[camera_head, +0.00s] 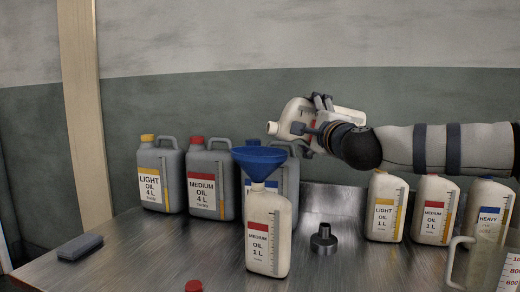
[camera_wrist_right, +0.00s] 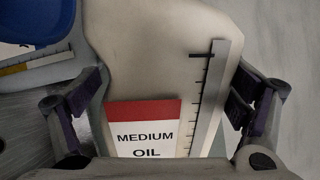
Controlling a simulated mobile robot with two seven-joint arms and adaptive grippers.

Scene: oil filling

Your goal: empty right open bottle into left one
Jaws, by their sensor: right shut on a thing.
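My right gripper (camera_head: 312,130) is shut on a cream oil bottle (camera_head: 293,115) and holds it in the air, tilted with its open mouth toward the left. In the right wrist view the fingers (camera_wrist_right: 165,110) grip both sides of this bottle, and its label (camera_wrist_right: 146,135) reads MEDIUM OIL. Below and left of it, a cream medium oil 1 L bottle (camera_head: 267,235) stands upright on the table with a blue funnel (camera_head: 259,162) in its neck. The held bottle's mouth is above the funnel's right side, apart from it. I see no oil flowing. My left gripper is not in view.
Grey 4 L canisters (camera_head: 160,175) stand at the back left. Several cream 1 L bottles (camera_head: 386,207) stand at the right, near a clear measuring jug (camera_head: 485,262). A dark metal funnel-shaped part (camera_head: 323,240), a dark block (camera_head: 80,247) and a red cap (camera_head: 194,286) lie on the table (camera_head: 150,250).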

